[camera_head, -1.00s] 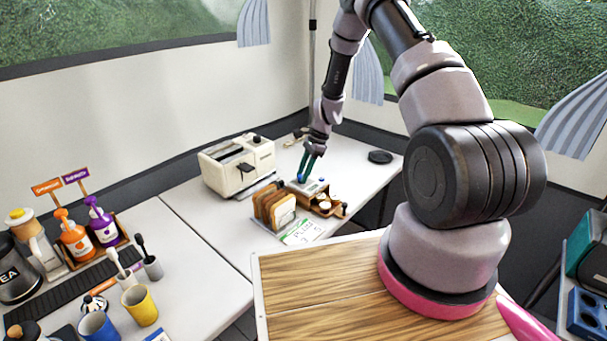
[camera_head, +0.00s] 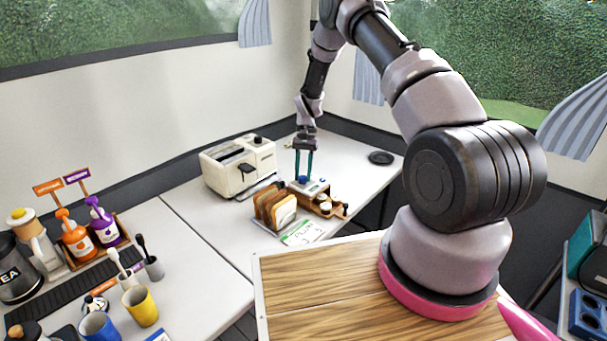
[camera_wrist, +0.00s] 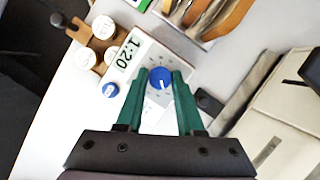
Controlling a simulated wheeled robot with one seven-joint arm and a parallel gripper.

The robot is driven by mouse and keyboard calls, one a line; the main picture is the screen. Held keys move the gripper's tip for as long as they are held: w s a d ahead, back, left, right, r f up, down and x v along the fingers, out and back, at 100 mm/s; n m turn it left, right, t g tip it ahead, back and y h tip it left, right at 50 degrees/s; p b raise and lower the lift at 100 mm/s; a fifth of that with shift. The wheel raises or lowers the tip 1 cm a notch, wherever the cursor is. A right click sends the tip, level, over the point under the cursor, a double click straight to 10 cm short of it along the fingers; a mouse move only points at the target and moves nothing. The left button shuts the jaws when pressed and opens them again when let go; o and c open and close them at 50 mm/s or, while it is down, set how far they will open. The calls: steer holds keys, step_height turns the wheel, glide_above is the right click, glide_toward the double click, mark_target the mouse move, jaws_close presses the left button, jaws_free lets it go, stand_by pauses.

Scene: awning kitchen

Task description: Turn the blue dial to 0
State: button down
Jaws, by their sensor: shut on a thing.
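The blue dial (camera_wrist: 160,78) is a round knob with a white pointer mark, set on a pale timer panel (camera_wrist: 137,62) whose display reads 1:20. Small marks ring the dial. My gripper (camera_wrist: 160,74) has its two green fingers on either side of the dial and is shut on it. In the head view, my gripper (camera_head: 303,176) points straight down over the panel, and the dial (camera_head: 302,179) shows only as a small blue spot between the fingertips. The dial's scale figures are too small to read.
A wooden holder with white-topped jars (camera_head: 325,203), a toast rack (camera_head: 275,208) and a cream toaster (camera_head: 238,165) stand close by. A black disc (camera_head: 381,157) lies to the right, with bare table around it.

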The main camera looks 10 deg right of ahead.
steer(key=n+h, duration=0.1)
steer(key=n, duration=0.2)
steer(key=shift+a+n+h, duration=0.1)
steer(key=shift+n+h, duration=0.9)
steer(key=shift+n, duration=1.2)
steer(key=c, duration=0.5)
jaws_free()
steer(key=shift+a, duration=0.1)
steer(key=v, duration=1)
steer(key=shift+w+r, duration=0.2)
steer(key=shift+r, duration=0.1)
steer(key=shift+r, duration=0.1)
